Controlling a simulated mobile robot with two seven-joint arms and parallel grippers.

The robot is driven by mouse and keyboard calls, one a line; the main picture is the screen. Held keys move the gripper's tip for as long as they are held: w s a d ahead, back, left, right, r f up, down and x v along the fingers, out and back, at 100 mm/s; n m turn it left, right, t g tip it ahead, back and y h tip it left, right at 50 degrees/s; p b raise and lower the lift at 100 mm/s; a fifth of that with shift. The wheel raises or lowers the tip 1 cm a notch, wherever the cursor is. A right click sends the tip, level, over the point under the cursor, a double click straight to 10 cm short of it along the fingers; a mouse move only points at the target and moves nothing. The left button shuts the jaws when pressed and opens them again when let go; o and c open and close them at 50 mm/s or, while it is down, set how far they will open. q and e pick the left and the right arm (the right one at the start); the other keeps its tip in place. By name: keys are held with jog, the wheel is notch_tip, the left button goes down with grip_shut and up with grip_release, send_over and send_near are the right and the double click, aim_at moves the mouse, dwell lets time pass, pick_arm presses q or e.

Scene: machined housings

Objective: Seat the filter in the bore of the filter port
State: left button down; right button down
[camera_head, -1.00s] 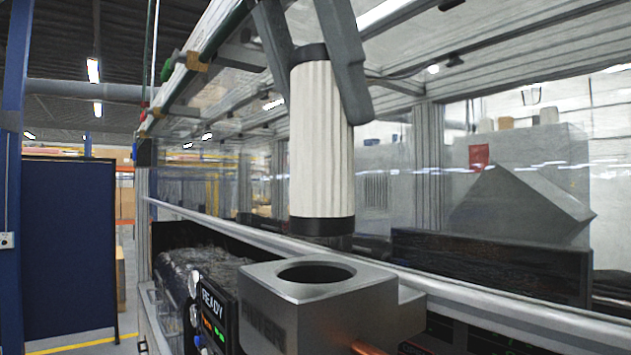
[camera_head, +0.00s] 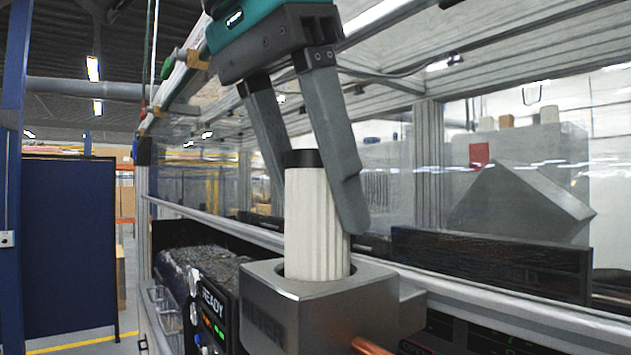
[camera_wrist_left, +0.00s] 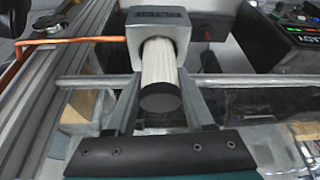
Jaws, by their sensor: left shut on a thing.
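The filter (camera_head: 317,222) is a white pleated cylinder with a black top cap. It stands upright with its lower end inside the bore of the filter port (camera_head: 310,312), a grey machined block; its bottom cap is hidden in the bore. My left gripper (camera_head: 315,205) is shut on the filter from above, with a grey finger on each side. In the left wrist view the filter (camera_wrist_left: 159,75) runs from between the fingers into the port block (camera_wrist_left: 157,22). My right gripper is not in view.
A black panel reading READY (camera_head: 213,310) stands left of the port. A copper pipe (camera_head: 370,346) leaves the port's front. A metal rail (camera_head: 480,300) runs behind the port, with clear panels and a frame beyond.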

pick_arm(q)
jog(key=shift+f, duration=0.1)
jog(key=shift+c, duration=1.4)
grip_release()
jog(key=v, duration=1.2)
